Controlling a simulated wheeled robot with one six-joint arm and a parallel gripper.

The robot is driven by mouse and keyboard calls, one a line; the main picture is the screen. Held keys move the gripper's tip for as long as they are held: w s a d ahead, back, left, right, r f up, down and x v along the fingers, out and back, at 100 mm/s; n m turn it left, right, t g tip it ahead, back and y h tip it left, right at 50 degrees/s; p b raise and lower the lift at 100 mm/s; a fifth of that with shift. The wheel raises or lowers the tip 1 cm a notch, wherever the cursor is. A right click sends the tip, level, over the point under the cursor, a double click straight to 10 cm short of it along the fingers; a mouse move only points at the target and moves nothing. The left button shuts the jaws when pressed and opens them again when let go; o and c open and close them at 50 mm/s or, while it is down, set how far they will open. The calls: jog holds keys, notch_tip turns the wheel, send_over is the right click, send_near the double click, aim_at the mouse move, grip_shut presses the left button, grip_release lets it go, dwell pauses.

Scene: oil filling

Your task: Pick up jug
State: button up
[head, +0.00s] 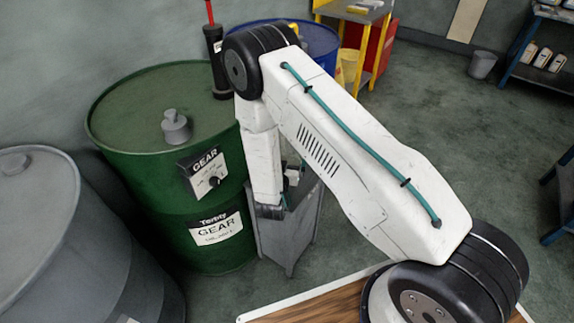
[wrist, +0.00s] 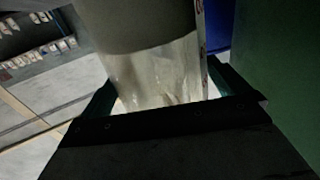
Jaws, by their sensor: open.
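The jug (wrist: 150,45) fills the upper middle of the wrist view, a pale, partly see-through body with small red marks along its right edge. Its upper part is in grey shade and its lower part is lighter. My gripper (wrist: 160,80) is open, with a teal-edged finger on each side of the jug. I cannot tell whether either finger touches it. In the head view my white arm hides most of the gripper and I cannot make out the jug.
A green gear-oil drum (head: 215,155) stands left of my arm, close beside a grey metal stand (head: 291,235). A grey drum (head: 45,240) is at far left, and a blue drum (head: 315,40) behind. Open floor lies to the right, before a blue shelf (head: 520,70).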

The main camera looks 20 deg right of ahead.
jog(key=c, duration=1.3)
jog(key=shift+c, duration=0.7)
jog(key=shift+r, duration=0.15)
